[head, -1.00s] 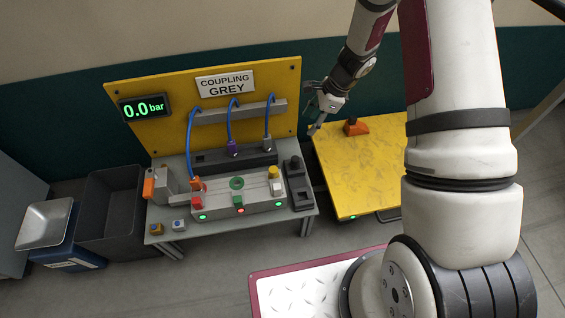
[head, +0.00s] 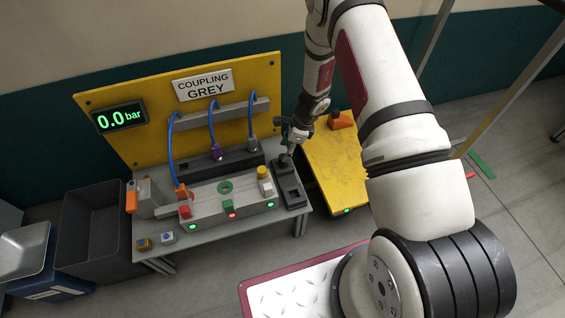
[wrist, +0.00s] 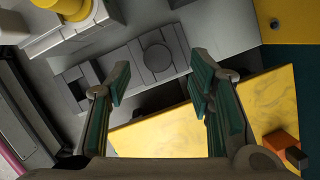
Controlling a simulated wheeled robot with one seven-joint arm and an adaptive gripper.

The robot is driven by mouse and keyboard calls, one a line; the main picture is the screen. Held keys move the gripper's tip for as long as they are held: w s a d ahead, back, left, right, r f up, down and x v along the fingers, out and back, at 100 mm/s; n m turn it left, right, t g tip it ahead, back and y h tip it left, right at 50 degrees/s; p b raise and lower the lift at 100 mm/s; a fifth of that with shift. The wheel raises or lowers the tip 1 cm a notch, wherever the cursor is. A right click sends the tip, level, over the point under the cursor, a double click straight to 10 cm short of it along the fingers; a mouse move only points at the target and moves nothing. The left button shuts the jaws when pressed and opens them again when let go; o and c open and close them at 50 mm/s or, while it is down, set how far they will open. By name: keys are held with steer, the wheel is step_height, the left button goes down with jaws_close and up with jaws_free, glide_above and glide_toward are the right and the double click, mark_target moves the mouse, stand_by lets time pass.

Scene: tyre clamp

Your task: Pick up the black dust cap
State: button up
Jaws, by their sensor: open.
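The black dust cap (wrist: 157,58) looks like a dark grey round disc in the wrist view, seated on a dark holder block (wrist: 125,62) with a square recess at one end. In the head view the same holder (head: 292,196) stands at the right end of the grey bench, and the cap (head: 283,161) is partly covered by my gripper. My gripper (wrist: 158,88) is open and empty. In the wrist view its green-padded fingers stand either side of the cap's line, with the cap just beyond the fingertips. I cannot tell whether they touch it.
A grey block (head: 210,212) with coloured caps and lit lamps stands left of the holder. Behind it is a yellow panel (head: 130,80) with blue hoses. A yellow-topped table (head: 340,170) with an orange item (head: 341,120) is close on the right. Bins stand far left.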

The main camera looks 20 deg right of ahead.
steer(key=b+x, duration=0.2)
steer(key=x, duration=0.3)
steer(key=shift+a+f, duration=0.1)
jaws_close()
